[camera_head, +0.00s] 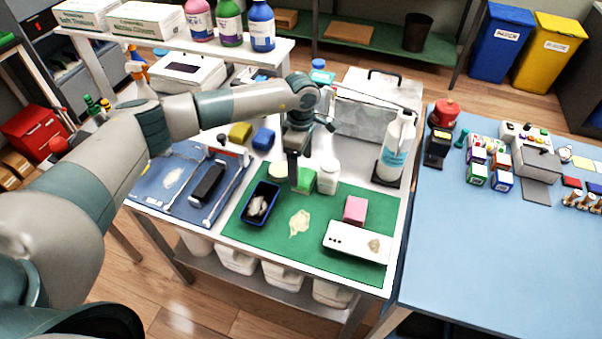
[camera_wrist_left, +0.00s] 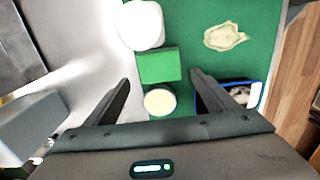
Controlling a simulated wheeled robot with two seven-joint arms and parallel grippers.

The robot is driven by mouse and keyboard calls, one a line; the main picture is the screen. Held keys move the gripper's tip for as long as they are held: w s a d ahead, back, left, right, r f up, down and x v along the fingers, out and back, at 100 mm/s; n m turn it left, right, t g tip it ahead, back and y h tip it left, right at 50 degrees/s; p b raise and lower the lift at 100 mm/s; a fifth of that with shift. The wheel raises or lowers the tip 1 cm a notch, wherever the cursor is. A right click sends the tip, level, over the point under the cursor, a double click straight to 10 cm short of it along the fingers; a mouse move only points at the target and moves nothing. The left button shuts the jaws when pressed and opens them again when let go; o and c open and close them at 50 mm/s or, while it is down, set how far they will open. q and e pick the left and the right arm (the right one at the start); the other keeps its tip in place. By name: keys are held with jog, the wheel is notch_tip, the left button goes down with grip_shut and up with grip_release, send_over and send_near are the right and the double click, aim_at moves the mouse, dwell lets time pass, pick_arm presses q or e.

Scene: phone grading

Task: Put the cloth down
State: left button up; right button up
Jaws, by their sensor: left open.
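No item is plainly a cloth; the folded-looking blocks may be cloths. A green block (camera_head: 307,182) lies at the back of the green mat (camera_head: 262,229), beside a white bottle (camera_head: 328,178). It also shows in the left wrist view (camera_wrist_left: 159,65), just beyond my fingertips. A pink block (camera_head: 355,210) rests behind a white phone-like slab (camera_head: 356,243) with a brownish spot. My left gripper (camera_head: 294,184) points down over the mat's back edge. In the left wrist view its fingers (camera_wrist_left: 161,82) are wide apart with nothing gripped, near a round pale-topped jar (camera_wrist_left: 159,102).
A blue-rimmed tray (camera_head: 262,203) with crumpled pale stuff stands left of a beige patch (camera_head: 299,222) on the mat. Yellow (camera_head: 240,132) and blue (camera_head: 263,138) blocks lie left of my gripper. The mat's front left is clear.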

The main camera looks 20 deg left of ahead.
aim_at(301, 175)
pick_arm(q)
notch_tip(301, 175, up, 8)
jog(key=b, duration=0.2)
jog(key=shift+b, duration=0.3)
jog(key=shift+s+f, duration=0.1)
jog(key=shift+f, duration=0.1)
dwell(0.3)
